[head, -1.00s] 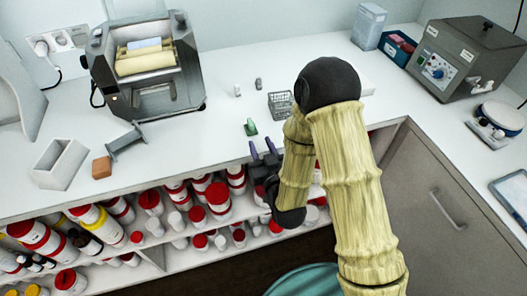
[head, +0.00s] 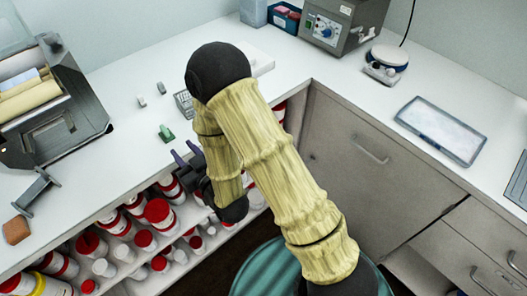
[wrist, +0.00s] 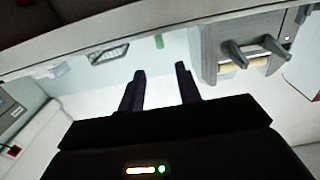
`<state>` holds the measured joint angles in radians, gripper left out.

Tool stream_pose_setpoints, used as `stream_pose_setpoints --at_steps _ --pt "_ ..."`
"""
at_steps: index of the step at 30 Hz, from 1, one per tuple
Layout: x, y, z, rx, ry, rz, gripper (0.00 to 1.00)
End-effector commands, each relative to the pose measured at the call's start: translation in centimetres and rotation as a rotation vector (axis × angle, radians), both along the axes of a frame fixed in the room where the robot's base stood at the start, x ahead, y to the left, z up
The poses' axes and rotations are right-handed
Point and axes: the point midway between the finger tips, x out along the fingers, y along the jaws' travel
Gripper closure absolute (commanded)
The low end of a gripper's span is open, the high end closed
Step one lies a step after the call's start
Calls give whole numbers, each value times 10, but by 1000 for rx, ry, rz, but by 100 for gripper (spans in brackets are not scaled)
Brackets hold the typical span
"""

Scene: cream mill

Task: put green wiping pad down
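A small green piece (head: 166,133), which looks like the green wiping pad, rests on the white counter near its front edge. It also shows as a green patch in the wrist view (wrist: 159,41), beyond the fingertips. My gripper (head: 187,157) is at the counter's front edge, just to the right of and nearer than the green piece, apart from it. In the wrist view my gripper (wrist: 160,72) has its two dark fingers spread with nothing between them.
A grey wire basket (head: 184,103) and two small grey pieces (head: 150,95) stand behind the green piece. A roller machine (head: 50,105) is at left. Shelves of red-and-white bottles (head: 159,213) lie below. A flat tray (head: 441,131) lies on the right counter.

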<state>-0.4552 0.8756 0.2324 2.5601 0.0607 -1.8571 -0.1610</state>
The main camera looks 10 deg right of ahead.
Motion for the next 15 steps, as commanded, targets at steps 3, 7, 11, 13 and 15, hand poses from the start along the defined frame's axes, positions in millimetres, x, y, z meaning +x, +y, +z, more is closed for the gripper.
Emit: stream_pose_setpoints --at_steps 3,7,11,13,15 --pt "6 -5 1 -19 27 -8 66" --pt "19 -19 -1 -71 105 -28 66" --pt "31 -41 -4 -138 218 -60 66" --pt "35 -55 -5 -170 280 -80 66" --pt "37 -69 -6 -201 342 -101 66"
